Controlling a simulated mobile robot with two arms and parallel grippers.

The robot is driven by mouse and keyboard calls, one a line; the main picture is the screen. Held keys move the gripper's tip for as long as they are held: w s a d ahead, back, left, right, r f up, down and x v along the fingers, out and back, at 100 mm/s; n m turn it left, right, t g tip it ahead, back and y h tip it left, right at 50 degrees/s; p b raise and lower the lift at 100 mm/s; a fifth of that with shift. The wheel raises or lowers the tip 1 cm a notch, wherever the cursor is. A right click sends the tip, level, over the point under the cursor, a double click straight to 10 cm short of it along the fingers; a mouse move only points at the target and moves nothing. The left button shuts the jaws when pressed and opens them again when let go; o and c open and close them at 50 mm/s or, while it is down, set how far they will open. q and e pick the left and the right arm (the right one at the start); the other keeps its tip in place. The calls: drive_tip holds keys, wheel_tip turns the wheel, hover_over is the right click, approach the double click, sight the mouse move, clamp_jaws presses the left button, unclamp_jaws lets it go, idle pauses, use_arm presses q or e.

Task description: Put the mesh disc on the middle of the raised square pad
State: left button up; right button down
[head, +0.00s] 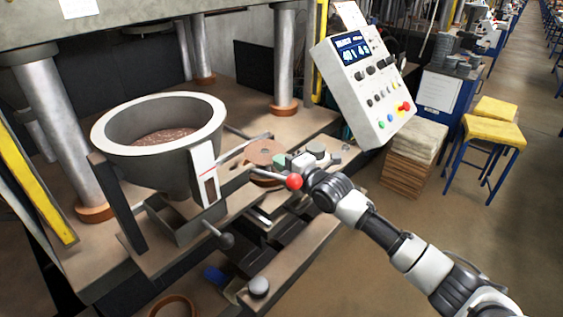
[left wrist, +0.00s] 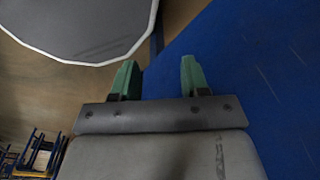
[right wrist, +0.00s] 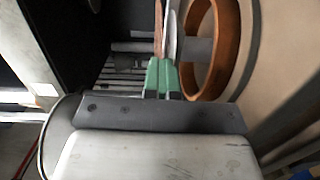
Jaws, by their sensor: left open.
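My right gripper (head: 283,161) is low over the brown press table in the head view. In the right wrist view its green fingers (right wrist: 162,76) are close together on a thin brown disc (right wrist: 159,28), seen edge-on beside a pale strip. In the head view a brown disc with a central hole (head: 264,151) shows at the fingertips; it looks like the mesh disc, but its mesh is too small to make out. I cannot pick out the raised square pad. My left gripper (left wrist: 157,78) is open and empty in the left wrist view, and out of the head view.
A large grey bowl (head: 108,131) stands left of my right gripper. A red-knobbed lever (head: 294,182) is close to the gripper. A control panel (head: 347,98) rises behind it. An orange-brown ring (right wrist: 228,45) is beside the disc. A blue surface (left wrist: 255,80) lies below my left gripper.

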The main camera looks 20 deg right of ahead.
drive_tip(key=shift+f+b, duration=0.4)
drive_tip(key=shift+f, duration=0.2)
idle(1.0)
drive_tip(key=c, duration=1.5)
unclamp_jaws()
drive_tip(key=shift+c, duration=0.2)
drive_tip(key=shift+s+d+r, duration=0.1)
drive_tip(key=shift+p+v, duration=1)
drive_tip(key=shift+v, duration=0.6)
drive_tip(key=o, duration=0.6)
drive_tip(key=shift+c, duration=0.2)
drive_tip(key=shift+s, duration=0.1)
